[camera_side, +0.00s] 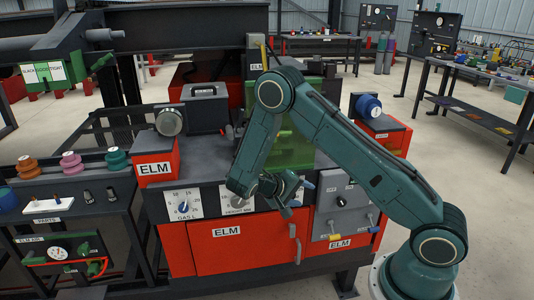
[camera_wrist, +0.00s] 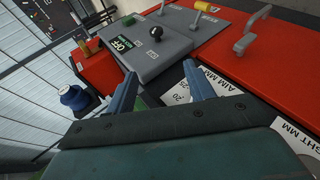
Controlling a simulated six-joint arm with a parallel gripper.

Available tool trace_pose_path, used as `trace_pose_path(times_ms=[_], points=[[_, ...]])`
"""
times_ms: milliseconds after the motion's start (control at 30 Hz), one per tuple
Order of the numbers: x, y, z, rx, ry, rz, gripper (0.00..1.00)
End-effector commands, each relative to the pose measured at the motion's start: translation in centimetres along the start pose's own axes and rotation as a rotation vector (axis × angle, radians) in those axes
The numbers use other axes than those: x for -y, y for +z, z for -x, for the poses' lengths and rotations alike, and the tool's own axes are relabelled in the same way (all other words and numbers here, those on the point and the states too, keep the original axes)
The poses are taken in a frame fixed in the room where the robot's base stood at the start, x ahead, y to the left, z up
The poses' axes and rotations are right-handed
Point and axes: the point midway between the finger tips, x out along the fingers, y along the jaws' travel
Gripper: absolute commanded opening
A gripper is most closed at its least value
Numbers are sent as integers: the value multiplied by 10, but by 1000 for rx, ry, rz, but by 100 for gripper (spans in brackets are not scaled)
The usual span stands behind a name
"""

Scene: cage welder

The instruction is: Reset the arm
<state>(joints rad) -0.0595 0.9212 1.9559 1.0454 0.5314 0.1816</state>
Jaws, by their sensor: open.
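My gripper (camera_side: 296,197) hangs in front of the red and grey welder cabinet (camera_side: 215,250), near its upper control panel. In the wrist view my gripper (camera_wrist: 161,82) shows two blue-grey fingers spread apart with nothing between them. The arm is bent, with its elbow high and its forearm angled down toward the panel. In the wrist view the grey switch panel (camera_wrist: 165,45), with a black knob and an OFF label, lies beyond the fingers. White dial plates (camera_wrist: 215,85) are close to the right finger, and I cannot tell whether they touch.
A green see-through screen (camera_side: 298,150) stands behind the forearm. A parts bench (camera_side: 60,212) with coloured spools is at the left. A blue spool (camera_side: 368,106) sits on a red-sided box at the right. The floor (camera_side: 465,180) at the right is open.

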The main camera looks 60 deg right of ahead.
Motion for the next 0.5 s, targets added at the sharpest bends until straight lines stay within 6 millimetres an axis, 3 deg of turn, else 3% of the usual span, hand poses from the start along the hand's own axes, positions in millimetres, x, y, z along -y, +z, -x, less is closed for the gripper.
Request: trace_pose_path(times_ms=[500], points=[[-54, 6, 75, -15, -330, -16, 53]])
